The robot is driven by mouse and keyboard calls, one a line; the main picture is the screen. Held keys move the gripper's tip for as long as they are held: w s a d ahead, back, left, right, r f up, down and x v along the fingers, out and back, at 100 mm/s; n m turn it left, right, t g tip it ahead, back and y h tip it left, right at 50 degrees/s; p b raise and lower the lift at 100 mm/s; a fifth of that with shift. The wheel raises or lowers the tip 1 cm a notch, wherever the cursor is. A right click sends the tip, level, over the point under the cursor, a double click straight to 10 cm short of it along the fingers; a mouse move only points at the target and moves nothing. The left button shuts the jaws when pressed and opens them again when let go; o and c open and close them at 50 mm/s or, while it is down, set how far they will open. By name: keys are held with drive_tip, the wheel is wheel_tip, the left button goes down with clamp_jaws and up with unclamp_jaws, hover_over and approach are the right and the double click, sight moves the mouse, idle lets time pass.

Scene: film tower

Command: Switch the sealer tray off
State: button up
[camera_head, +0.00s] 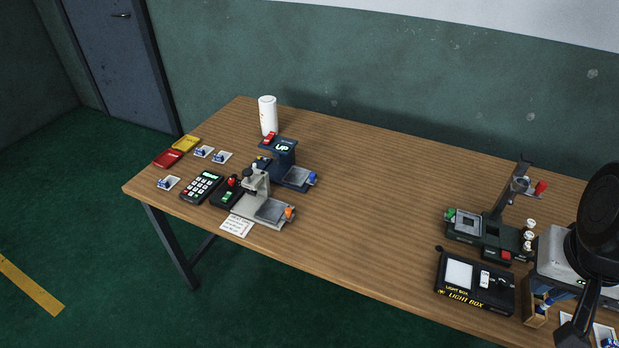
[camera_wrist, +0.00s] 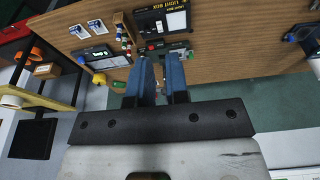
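No label reading "sealer" is legible, so I cannot tell for sure which device has the sealer tray. A grey press (camera_head: 257,183) has a flat tray (camera_head: 272,210) with an orange knob. Behind it a blue press marked UP (camera_head: 283,151) has a tray (camera_head: 297,176) with a blue knob. At the right a dark green device (camera_head: 489,235) has a framed tray (camera_head: 467,224) with a green knob and a red button (camera_head: 505,255). My gripper (camera_wrist: 159,62) is open, its two blue fingers apart, near the table edge by the light box. I see nothing gripped.
A light box (camera_head: 475,283) lies before the green device. A keypad (camera_head: 201,186), a black box with red and green controls (camera_head: 227,192), a note (camera_head: 237,225), cards and red and yellow trays are at left. A white roll (camera_head: 268,115) stands behind. The middle tabletop is clear.

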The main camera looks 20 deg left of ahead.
drive_tip(key=shift+w+a, duration=0.1)
drive_tip(key=shift+w, duration=0.05)
clamp_jaws()
drive_tip(key=w+a+f+m+g+y, duration=0.2)
drive_tip(key=w+a+f+m+y, duration=0.15)
drive_tip(key=w+a, duration=0.55)
drive_tip(key=w+a+f+m+g+y, duration=0.2)
drive_tip(key=w+a+f, duration=0.2)
drive_tip(key=w+a, duration=0.55)
drive_tip(key=w+a+f+m+g+y, duration=0.1)
drive_tip(key=w+a+f+m, duration=0.2)
drive_tip(key=w+a+f, duration=0.2)
drive_tip(key=w+a+f+m+g+y, duration=0.2)
drive_tip(key=w+a+f+m, duration=0.2)
drive_tip(key=a+f, duration=0.8)
drive_tip(key=shift+w+a+f, duration=0.25)
drive_tip(key=shift+w+a, duration=0.7)
drive_tip(key=shift+a, duration=0.95)
drive_tip(key=shift+a+f, duration=0.1)
